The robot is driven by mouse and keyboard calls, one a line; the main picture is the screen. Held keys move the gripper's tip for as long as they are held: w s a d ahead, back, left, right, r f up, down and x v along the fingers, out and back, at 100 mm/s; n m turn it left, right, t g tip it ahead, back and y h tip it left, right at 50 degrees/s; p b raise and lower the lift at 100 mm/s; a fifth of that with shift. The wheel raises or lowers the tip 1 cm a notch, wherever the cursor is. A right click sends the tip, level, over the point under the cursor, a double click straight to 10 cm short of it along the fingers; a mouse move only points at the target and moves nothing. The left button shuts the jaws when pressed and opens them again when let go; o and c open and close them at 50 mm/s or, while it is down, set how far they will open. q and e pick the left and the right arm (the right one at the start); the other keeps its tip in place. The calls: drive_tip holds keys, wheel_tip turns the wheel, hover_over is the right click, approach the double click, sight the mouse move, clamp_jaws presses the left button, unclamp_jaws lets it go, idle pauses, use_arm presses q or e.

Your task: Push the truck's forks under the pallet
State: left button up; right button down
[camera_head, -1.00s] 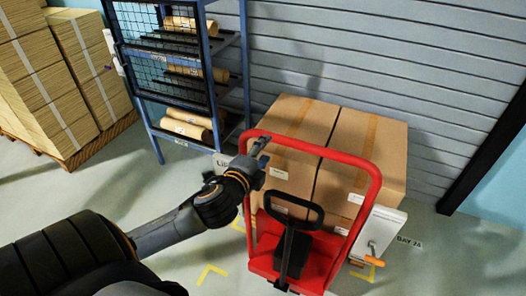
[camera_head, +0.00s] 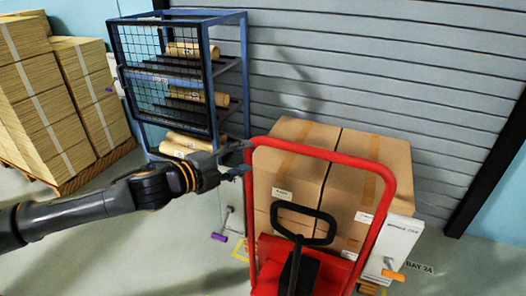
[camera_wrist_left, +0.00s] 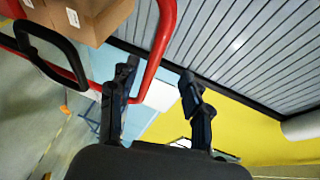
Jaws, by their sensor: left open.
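The red truck (camera_head: 388,200) stands in front of the stacked cartons, its tall hoop frame upright and its black looped handle (camera_head: 331,228) towards me. Its forks are hidden. My left gripper (camera_head: 244,160) is open and empty at the hoop's upper left corner. In the left wrist view the red hoop (camera_wrist_left: 165,25) passes close by the left finger of this gripper (camera_wrist_left: 158,80); I cannot tell whether they touch. My right gripper is not in view.
A blue rack (camera_head: 244,70) with paper rolls stands at the back left. Stacked cardboard sheets (camera_head: 85,90) stand on a pallet at far left. A white panel with an orange handle (camera_head: 393,275) is right of the truck; a purple handle (camera_head: 219,237) is left of it. The front-left floor is clear.

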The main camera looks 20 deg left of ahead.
sight(277, 146)
use_arm(q)
drive_tip(key=p+x, duration=0.3)
drive_tip(key=x, duration=1)
drive_tip(key=shift+w+d+f+p, duration=0.15)
drive_tip(key=shift+w+d+p, duration=0.1)
drive_tip(key=shift+w+p, duration=0.15)
drive_tip(key=shift+c, duration=0.4)
clamp_jaws()
